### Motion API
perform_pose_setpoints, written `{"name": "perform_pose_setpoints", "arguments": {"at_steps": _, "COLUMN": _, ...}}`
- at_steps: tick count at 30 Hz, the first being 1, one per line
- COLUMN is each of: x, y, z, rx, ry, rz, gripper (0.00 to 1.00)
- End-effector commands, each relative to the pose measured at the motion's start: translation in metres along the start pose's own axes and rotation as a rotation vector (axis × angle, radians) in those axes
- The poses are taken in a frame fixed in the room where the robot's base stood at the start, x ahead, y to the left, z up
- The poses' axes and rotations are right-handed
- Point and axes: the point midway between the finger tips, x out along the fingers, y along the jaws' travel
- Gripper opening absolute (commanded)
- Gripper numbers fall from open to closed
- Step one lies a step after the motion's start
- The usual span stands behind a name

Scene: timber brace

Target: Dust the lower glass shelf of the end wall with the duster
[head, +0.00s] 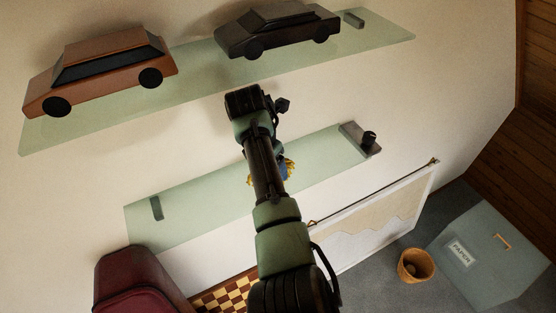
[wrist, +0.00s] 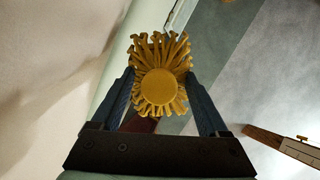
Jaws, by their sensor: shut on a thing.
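The lower glass shelf (head: 190,197) is a pale green pane on the cream wall, tilted in the head view. My arm crosses in front of its middle. The duster has yellow bristles (head: 289,169) that peek out beside my arm, near the shelf's lower edge. In the wrist view the round yellow duster head (wrist: 158,87) faces the camera. My gripper (wrist: 159,76) is shut on the duster, with a dark blue finger on each side. My arm hides most of the gripper in the head view. I cannot tell whether the bristles touch the glass.
An upper glass shelf (head: 195,72) holds an orange model car (head: 100,73) and a dark one (head: 278,30). A grey block with a dark knob (head: 361,139) is at the lower shelf's right end. Below are a dark red chair (head: 132,283), a basket (head: 416,265) and a grey-blue box (head: 497,250).

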Motion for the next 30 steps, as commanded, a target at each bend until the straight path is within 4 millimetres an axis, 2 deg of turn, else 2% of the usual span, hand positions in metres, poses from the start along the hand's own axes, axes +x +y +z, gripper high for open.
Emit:
{"name": "perform_pose_setpoints", "arguments": {"at_steps": 3, "x": 0.000, "y": 0.003, "z": -0.011, "rx": -0.003, "ry": 0.006, "rz": -0.002, "gripper": 0.26}}
{"name": "perform_pose_setpoints", "arguments": {"at_steps": 13, "x": -0.004, "y": 0.007, "z": -0.018, "rx": -0.001, "ry": 0.005, "rz": -0.002, "gripper": 0.25}}
{"name": "perform_pose_setpoints", "arguments": {"at_steps": 24, "x": -0.012, "y": 0.018, "z": -0.042, "rx": -0.002, "ry": 0.002, "rz": 0.000, "gripper": 0.25}}
{"name": "perform_pose_setpoints", "arguments": {"at_steps": 30, "x": -0.014, "y": 0.020, "z": -0.047, "rx": -0.001, "ry": 0.002, "rz": -0.001, "gripper": 0.25}}
